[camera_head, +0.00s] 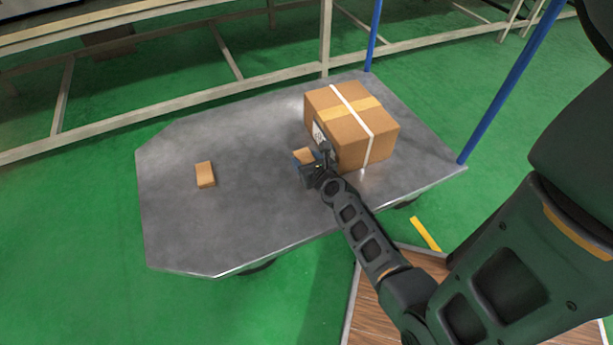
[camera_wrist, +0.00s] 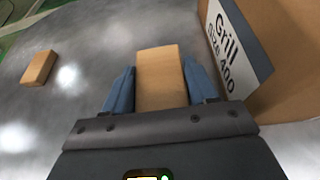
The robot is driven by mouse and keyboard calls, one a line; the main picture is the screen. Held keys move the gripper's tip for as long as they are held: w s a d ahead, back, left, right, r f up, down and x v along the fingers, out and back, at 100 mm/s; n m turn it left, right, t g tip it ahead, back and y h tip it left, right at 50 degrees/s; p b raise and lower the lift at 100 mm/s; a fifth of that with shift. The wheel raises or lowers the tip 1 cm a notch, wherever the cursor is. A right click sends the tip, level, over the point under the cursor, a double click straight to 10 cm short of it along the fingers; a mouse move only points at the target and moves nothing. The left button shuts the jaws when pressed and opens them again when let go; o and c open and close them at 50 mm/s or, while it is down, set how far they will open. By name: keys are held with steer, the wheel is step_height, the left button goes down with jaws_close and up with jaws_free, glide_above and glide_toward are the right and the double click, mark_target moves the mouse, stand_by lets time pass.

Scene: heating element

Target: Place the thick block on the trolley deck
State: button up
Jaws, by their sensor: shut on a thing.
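A tan block (camera_wrist: 161,79) is between the two blue fingers of my gripper (camera_wrist: 160,92), which is shut on it. In the head view the held block (camera_head: 304,155) shows just past my gripper (camera_head: 308,168), over the trolley deck (camera_head: 250,130). Whether the block touches the deck, I cannot tell. A second tan block (camera_head: 205,174) lies on the left part of the grey deck, apart from my gripper. It also shows at the upper left of the wrist view (camera_wrist: 38,68).
A large taped carton (camera_head: 352,122) stands on the deck, close to the right of my gripper; its label (camera_wrist: 233,45) reads "Grill". Blue posts (camera_head: 510,82) rise at the deck's right end. The deck between the second block and my gripper is clear.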

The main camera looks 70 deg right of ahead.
steer(key=shift+f+b, duration=1.6)
steer(key=shift+f, duration=0.4)
steer(key=shift+f, duration=0.15)
steer(key=o, duration=1.2)
steer(key=shift+c, duration=0.2)
